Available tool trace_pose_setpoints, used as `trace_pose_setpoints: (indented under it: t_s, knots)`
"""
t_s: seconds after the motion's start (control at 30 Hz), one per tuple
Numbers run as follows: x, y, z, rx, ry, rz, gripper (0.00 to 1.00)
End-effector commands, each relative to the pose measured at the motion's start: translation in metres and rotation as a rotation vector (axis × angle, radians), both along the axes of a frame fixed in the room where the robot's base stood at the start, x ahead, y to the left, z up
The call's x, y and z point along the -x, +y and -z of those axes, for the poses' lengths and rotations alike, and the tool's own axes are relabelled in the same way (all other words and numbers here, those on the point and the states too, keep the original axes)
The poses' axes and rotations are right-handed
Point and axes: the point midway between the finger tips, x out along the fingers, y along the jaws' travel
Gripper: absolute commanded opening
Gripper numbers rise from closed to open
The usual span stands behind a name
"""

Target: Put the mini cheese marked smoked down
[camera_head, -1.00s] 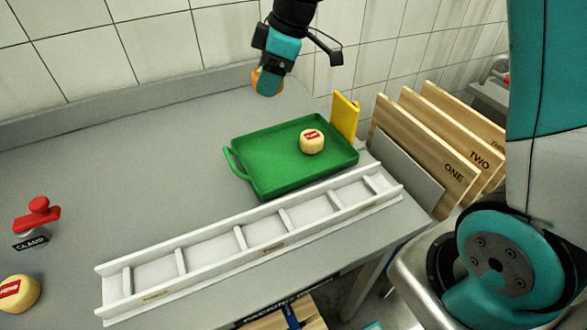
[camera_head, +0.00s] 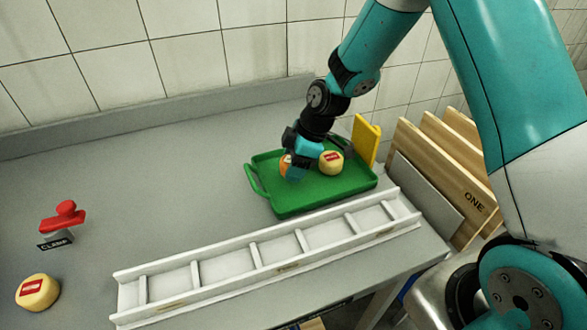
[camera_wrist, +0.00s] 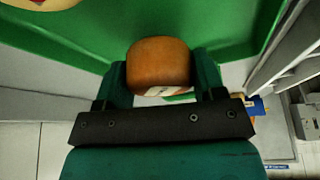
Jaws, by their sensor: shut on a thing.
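My gripper (camera_head: 291,174) is shut on an orange-brown mini cheese (camera_head: 286,164), over the left part of the green tray (camera_head: 300,206). In the wrist view the cheese (camera_wrist: 160,65) sits between the two fingers, with a pale label partly visible on its near side; I cannot read it. Green tray surface (camera_wrist: 95,35) shows beyond it. I cannot tell whether the cheese touches the tray. A pale yellow cheese with a red label (camera_head: 331,162) sits on the tray just right of my gripper.
A white divided rack (camera_head: 230,264) lies in front of the tray. A yellow board (camera_head: 366,141) stands behind the tray's right end, with wooden boards (camera_head: 440,165) further right. A red clamp (camera_head: 65,216) and another pale cheese (camera_head: 37,292) are at the left. The counter's middle is clear.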

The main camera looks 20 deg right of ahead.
Motion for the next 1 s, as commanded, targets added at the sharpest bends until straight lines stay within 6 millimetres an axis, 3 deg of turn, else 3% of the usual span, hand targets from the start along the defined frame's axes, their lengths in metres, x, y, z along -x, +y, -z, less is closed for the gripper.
trace_pose_setpoints:
  t_s: [0.17,0.53,0.57,0.63,1.0]
  knots:
    - [0.0,0.0,0.023,-0.001,0.003,0.001,0.37]
    - [0.0,0.0,0.028,0.0,0.001,0.001,0.37]
    - [0.0,0.0,0.027,0.0,0.001,0.001,0.7]
    - [0.0,0.0,0.027,0.0,0.001,0.001,0.86]
    - [0.0,-0.001,0.021,0.0,-0.001,0.001,0.89]
